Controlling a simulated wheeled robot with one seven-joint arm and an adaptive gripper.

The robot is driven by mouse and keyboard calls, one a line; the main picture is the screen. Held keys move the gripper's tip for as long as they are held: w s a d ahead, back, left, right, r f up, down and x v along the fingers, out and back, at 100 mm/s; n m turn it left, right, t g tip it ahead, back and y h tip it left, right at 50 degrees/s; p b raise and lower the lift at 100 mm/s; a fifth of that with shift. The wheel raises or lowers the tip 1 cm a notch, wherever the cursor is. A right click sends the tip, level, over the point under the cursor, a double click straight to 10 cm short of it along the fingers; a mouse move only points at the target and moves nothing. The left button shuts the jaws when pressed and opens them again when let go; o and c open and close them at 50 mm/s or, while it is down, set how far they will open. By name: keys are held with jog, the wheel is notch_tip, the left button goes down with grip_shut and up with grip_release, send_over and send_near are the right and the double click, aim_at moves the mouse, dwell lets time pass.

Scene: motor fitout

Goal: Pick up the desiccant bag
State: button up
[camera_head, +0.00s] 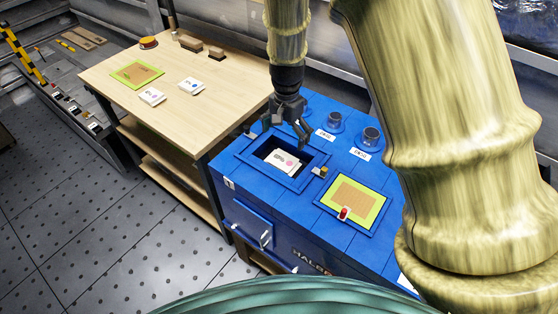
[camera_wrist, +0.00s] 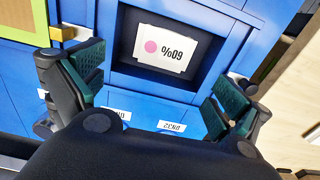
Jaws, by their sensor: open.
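A white packet with a pink dot, which looks like the desiccant bag (camera_head: 286,163), lies in a square recess in the top of the blue cabinet (camera_head: 232,188). In the wrist view the bag (camera_wrist: 160,46) shows upside-down print that reads 60%. My gripper (camera_head: 290,134) is above the recess, with its fingers apart and nothing between them. In the wrist view my gripper (camera_wrist: 158,82) has one finger on each side, and the bag lies beyond the fingertips, apart from them. Two similar white packets lie on the wooden table, one with a pinkish dot (camera_head: 152,96) and one with a blue dot (camera_head: 191,86).
A yellow-green framed panel (camera_head: 356,201) with a red knob (camera_head: 343,213) is right of the recess. A small yellow block (camera_head: 323,172) sits by the recess edge. The wooden table (camera_head: 225,70) is at left, with mostly clear top.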

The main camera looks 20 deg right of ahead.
jog(key=f, duration=0.1)
send_over(283, 160)
jog(key=shift+d+f, duration=0.15)
jog(key=shift+f, duration=1.2)
jog(key=shift+d+f, duration=0.1)
jog(key=shift+f, duration=1.25)
jog(key=shift+a+f+p, duration=0.15)
jog(key=shift+f+p, duration=0.3)
jog(key=shift+f, duration=0.9)
jog(key=shift+a+f+p, duration=0.15)
jog(key=shift+f+p, duration=0.3)
jog(key=shift+f, duration=0.85)
jog(key=shift+w, duration=0.1)
jog(key=c, duration=1.1)
